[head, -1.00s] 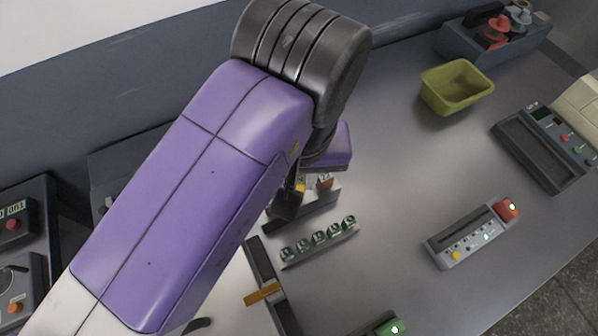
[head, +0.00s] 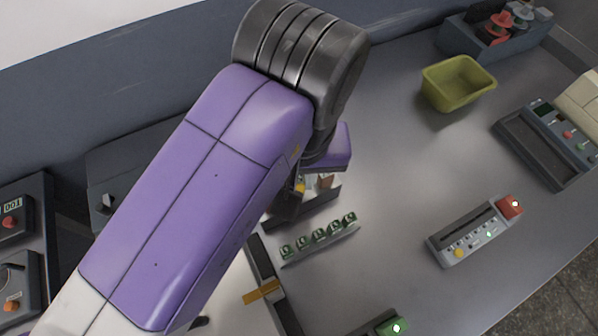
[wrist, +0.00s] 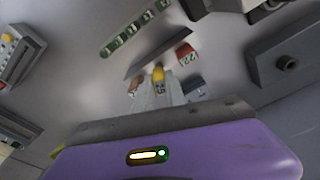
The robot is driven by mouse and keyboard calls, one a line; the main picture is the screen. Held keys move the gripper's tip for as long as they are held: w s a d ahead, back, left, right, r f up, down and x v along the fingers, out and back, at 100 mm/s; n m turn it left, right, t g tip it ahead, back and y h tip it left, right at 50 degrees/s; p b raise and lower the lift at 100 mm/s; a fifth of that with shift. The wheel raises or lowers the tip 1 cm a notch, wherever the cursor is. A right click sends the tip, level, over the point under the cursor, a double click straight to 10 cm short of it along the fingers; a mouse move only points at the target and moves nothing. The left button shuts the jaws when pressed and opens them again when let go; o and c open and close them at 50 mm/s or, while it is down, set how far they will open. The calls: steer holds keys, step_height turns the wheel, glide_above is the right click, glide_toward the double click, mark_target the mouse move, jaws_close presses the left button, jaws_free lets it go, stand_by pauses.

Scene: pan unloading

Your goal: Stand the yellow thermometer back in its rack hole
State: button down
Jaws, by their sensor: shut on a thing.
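The yellow thermometer (wrist: 158,73) shows as a yellow tip between the fingertips of my gripper (wrist: 160,88) in the wrist view. The gripper is shut on it. In the head view a small yellow bit (head: 300,187) shows below my wrist; my arm hides most of the gripper there. A dark grey angled bar (head: 308,208), perhaps part of the rack, lies just in front of the gripper, and it also shows in the wrist view (wrist: 148,55). No hole can be made out, and I cannot tell whether the thermometer touches the rack.
Red-brown numbered blocks (wrist: 185,53) sit beside the fingers. A row of green-marked pieces (head: 318,238) stands in front. An orange piece (head: 262,292) lies across a dark rail. A yellow-green bin (head: 458,84) and a control box (head: 475,232) stand right, with clear table between.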

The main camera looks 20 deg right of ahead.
steer(key=shift+f+b, duration=0.95)
steer(key=shift+f, duration=0.6)
stand_by(0.8)
steer(key=c, duration=1.3)
jaws_free()
steer(key=shift+r, duration=0.1)
steer(key=shift+s+a+r, duration=0.1)
steer(key=shift+s+r, duration=0.05)
steer(key=shift+r, duration=1.1)
steer(key=shift+s+d+r, duration=0.1)
steer(key=shift+s+r, duration=0.05)
steer(key=shift+r, duration=1.15)
steer(key=shift+s+a+r, duration=0.1)
steer(key=shift+s+r, duration=0.05)
steer(key=shift+r, duration=1.1)
